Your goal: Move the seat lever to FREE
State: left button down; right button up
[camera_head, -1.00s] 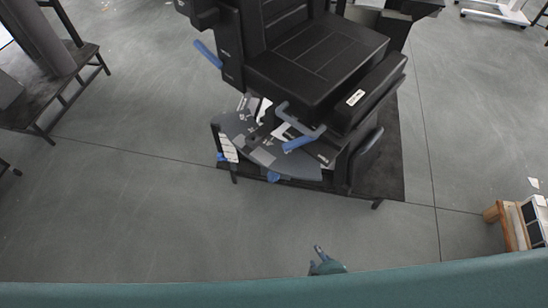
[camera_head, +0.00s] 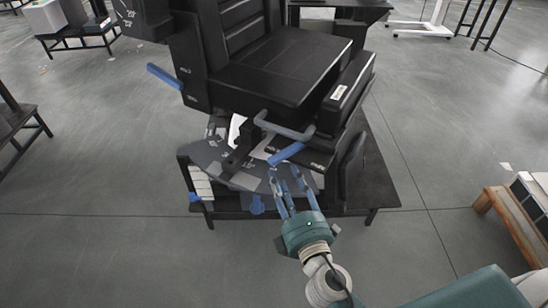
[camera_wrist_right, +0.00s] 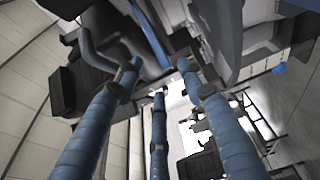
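A black seat (camera_head: 285,65) stands on a dark platform. I cannot tell for certain that this is the seat lever. A dark curved plate (camera_head: 238,178) with pale markings lies beneath; I cannot read a FREE label. My right gripper (camera_head: 287,180) is just in front of and below the blue grip, fingers apart and empty. In the right wrist view, the spread fingers (camera_wrist_right: 159,78) point toward a blue bar (camera_wrist_right: 152,35), apparently the grip. My left gripper is not in view.
Another blue handle (camera_head: 164,76) sticks out left of the seat. A wooden stand (camera_head: 512,222) is at the right. The floor in front is clear.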

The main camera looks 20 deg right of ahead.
aim_at(277, 161)
jog(key=w+p, duration=0.1)
jog(key=w, duration=0.6)
jog(key=shift+w+p, duration=0.1)
jog(key=shift+p, duration=0.2)
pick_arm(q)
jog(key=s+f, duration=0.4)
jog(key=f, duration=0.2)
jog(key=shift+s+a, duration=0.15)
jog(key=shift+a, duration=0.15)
pick_arm(e)
jog(key=shift+w, duration=0.65)
grip_shut()
